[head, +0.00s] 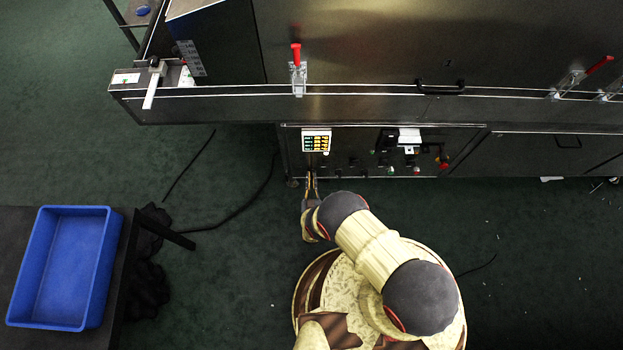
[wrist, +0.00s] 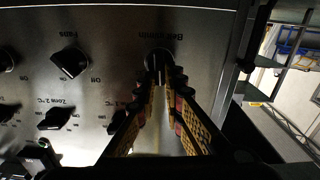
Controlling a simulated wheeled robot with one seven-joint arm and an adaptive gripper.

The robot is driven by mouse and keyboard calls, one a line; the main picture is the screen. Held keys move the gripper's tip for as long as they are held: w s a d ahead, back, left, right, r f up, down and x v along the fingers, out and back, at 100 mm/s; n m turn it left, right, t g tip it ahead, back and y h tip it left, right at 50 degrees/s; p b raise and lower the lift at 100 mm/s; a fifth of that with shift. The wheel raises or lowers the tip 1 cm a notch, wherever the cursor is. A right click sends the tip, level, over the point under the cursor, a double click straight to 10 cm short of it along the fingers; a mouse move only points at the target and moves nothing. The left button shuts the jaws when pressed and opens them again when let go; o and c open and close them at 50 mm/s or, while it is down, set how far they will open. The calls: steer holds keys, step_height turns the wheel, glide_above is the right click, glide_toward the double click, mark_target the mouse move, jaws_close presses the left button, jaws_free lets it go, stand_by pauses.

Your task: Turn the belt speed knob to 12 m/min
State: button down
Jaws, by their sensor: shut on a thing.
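The belt speed knob (wrist: 157,60) is a round dark knob on the metal control panel (wrist: 110,25), at the top middle of the wrist view. Its label above appears upside down, and I cannot read a scale or the setting. My gripper (wrist: 161,82) is shut on this knob, with one finger on each side of it. In the head view my gripper (head: 311,178) reaches to the left end of the panel, below a small display with yellow and green readouts (head: 316,142). The knob itself cannot be made out in the head view.
Other knobs sit close by, including the fans knob (wrist: 70,63) and a zone 2 knob (wrist: 56,118). A red-handled clamp (head: 297,68) is on the dryer above. A blue bin (head: 100,268) stands on a table at left. Dark cables lie on the floor.

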steer(key=shift+m, duration=0.4)
steer(key=m, duration=0.4)
steer(key=d+m, duration=0.1)
steer(key=m, duration=0.7)
steer(key=shift+s+d+f, duration=0.1)
steer(key=shift+d+f, duration=0.15)
steer(key=shift+f, duration=0.15)
stand_by(0.5)
steer(key=c, duration=1.9)
jaws_free()
steer(key=shift+r, duration=0.1)
steer(key=shift+r, duration=4.85)
